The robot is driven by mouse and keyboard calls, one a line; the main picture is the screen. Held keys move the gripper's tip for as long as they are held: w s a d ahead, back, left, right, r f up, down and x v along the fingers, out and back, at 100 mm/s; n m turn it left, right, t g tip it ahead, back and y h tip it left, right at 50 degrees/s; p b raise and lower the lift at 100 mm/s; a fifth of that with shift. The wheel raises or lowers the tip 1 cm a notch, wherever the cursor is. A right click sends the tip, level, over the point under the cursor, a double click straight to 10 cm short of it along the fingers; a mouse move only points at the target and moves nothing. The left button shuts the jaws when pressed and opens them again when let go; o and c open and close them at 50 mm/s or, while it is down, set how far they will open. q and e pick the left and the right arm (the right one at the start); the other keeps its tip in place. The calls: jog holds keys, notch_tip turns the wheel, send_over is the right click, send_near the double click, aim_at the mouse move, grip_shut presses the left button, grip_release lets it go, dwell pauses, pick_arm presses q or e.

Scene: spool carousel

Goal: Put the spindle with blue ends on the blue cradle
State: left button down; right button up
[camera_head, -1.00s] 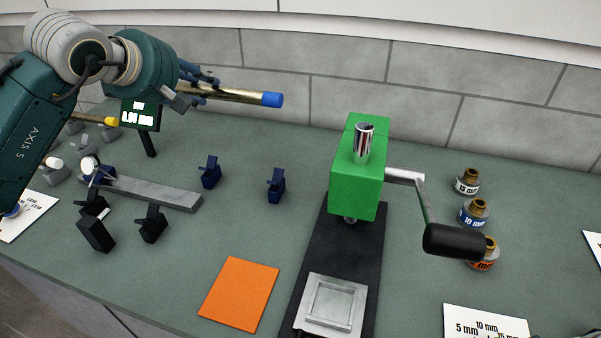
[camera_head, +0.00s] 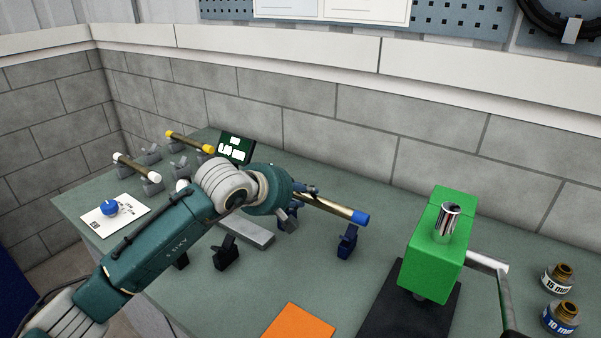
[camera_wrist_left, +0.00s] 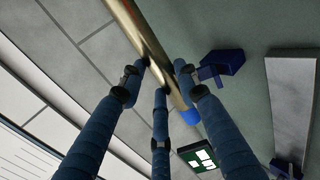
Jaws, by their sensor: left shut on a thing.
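The brass spindle with blue ends (camera_head: 330,206) is in my left gripper (camera_head: 300,197), one blue end pointing right in the head view. The other end is hidden by the gripper. The blue cradle has two supports: one (camera_head: 347,242) stands just below the blue end, and the other (camera_head: 288,222) is partly hidden under the gripper. I cannot tell whether the spindle touches them. In the left wrist view, the fingers (camera_wrist_left: 160,80) close around the brass shaft (camera_wrist_left: 148,42), with a blue end (camera_wrist_left: 190,117) beyond them and a dark blue support (camera_wrist_left: 222,66) beside it. My right gripper is not in view.
A green press (camera_head: 433,255) with a crank stands to the right. A grey bar (camera_head: 245,233) and a black support (camera_head: 226,254) lie near the gripper. Yellow-ended (camera_head: 188,141) and white-ended (camera_head: 135,168) spindles rest at the left. A display (camera_head: 235,148) stands behind.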

pick_arm(q)
jog(key=shift+f+p, duration=0.45)
jog(key=shift+f, duration=1.65)
jog(key=c, duration=1.5)
grip_release()
jog(key=shift+f, duration=0.35)
jog(key=shift+c, duration=0.2)
jog(key=shift+o, duration=1.4)
jog(key=shift+s+r, duration=0.1)
jog(key=b+v, duration=0.2)
jog(key=v, duration=1)
